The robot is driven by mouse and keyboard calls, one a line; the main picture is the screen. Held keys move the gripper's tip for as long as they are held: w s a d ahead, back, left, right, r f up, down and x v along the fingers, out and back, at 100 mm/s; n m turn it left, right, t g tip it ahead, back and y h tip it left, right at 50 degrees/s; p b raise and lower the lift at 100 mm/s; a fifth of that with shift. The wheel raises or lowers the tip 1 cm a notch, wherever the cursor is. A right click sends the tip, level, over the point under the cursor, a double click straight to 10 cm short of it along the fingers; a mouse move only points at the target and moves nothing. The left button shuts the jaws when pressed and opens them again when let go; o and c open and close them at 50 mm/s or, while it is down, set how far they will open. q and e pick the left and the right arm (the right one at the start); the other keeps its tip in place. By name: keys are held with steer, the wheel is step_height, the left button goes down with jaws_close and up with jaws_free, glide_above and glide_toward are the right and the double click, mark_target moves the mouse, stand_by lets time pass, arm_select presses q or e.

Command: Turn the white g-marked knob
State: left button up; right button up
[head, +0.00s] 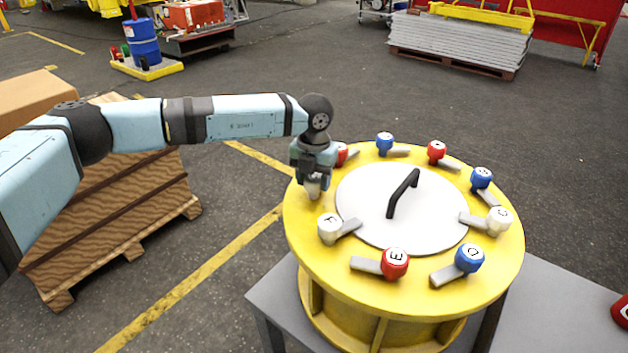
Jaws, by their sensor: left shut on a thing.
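A round yellow drum (390,290) carries a ring of lettered knobs around a white lid. My left gripper (313,181) points down at the drum's left rim, shut on a white knob (313,189). The gripper covers most of this knob and hides its letter. It sits beside the white F knob (330,228) in the ring, where the g-marked knob would fit the letter order. My right gripper is not in view.
The red E knob (395,263), blue D knob (469,258) and white C knob (499,219) have grey levers. A black handle (403,193) rises from the lid. A grey table (565,305) supports the drum. A wooden pallet (110,215) stands at left.

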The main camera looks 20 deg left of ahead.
arm_select(q)
steer(key=shift+f+m+b, duration=0.1)
steer(key=shift+m+b, duration=0.2)
steer(key=shift+m, duration=0.7)
steer(key=shift+m+b, duration=0.3)
steer(key=shift+m, duration=0.6)
steer(key=m+b, duration=0.1)
steer(key=m, duration=0.2)
steer(key=shift+m, duration=0.3)
steer(key=m+b, duration=0.1)
steer(key=m, duration=0.2)
steer(key=shift+m, duration=0.3)
steer(key=m+b, duration=0.1)
steer(key=m, duration=0.2)
steer(key=shift+m, duration=0.6)
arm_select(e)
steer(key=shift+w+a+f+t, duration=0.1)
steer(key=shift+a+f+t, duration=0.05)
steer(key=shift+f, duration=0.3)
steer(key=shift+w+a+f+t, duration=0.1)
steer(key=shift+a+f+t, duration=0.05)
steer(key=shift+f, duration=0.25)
arm_select(q)
steer(key=shift+r, duration=0.2)
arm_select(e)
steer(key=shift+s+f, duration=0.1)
arm_select(q)
steer(key=o, duration=0.9)
